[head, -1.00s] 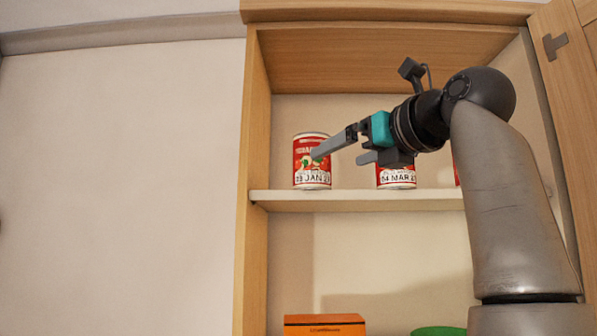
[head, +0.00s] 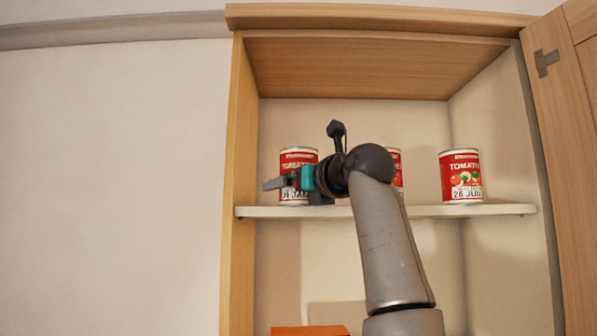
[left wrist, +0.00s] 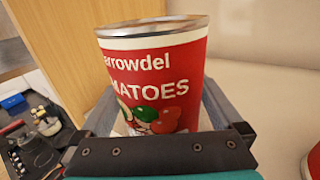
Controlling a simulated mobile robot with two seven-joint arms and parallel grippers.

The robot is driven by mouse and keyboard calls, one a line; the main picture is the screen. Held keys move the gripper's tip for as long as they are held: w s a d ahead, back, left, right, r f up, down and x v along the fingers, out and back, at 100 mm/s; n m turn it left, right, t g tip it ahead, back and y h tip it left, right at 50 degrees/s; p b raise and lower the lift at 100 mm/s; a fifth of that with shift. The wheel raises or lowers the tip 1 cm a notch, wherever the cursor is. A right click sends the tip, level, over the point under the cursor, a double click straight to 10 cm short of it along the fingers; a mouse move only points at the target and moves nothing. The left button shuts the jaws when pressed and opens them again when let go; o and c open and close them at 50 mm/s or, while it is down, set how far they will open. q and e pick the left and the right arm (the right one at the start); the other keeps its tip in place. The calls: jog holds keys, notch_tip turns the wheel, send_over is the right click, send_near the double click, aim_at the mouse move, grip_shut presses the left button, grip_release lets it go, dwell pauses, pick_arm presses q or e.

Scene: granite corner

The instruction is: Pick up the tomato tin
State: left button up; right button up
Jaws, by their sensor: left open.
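Three red and white tomato tins stand upright on the shelf board (head: 500,210) in the head view: a left tin (head: 298,161), a middle tin (head: 397,168) mostly hidden behind my arm, and a right tin (head: 461,175). My left gripper (head: 280,185) is at the left tin, with a finger across its lower front. In the left wrist view this tin (left wrist: 155,75) stands between the open fingers (left wrist: 160,100), one on each side. Its lower part is hidden by the gripper's body. Whether the fingers touch it I cannot tell. My right gripper is out of view.
The cabinet's left side wall (head: 240,150) is close to the left tin. An open door (head: 565,150) is at the right. An orange box (head: 310,330) is below the shelf. Another tin (left wrist: 313,160) edges into the left wrist view at right.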

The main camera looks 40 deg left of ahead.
pick_arm(q)
jog(key=shift+w+a, duration=0.1)
jog(key=shift+a, duration=0.3)
jog(key=shift+d, duration=0.1)
jog(key=c, duration=1.5)
jog(key=shift+r, duration=0.1)
grip_shut()
jog(key=shift+r, duration=0.15)
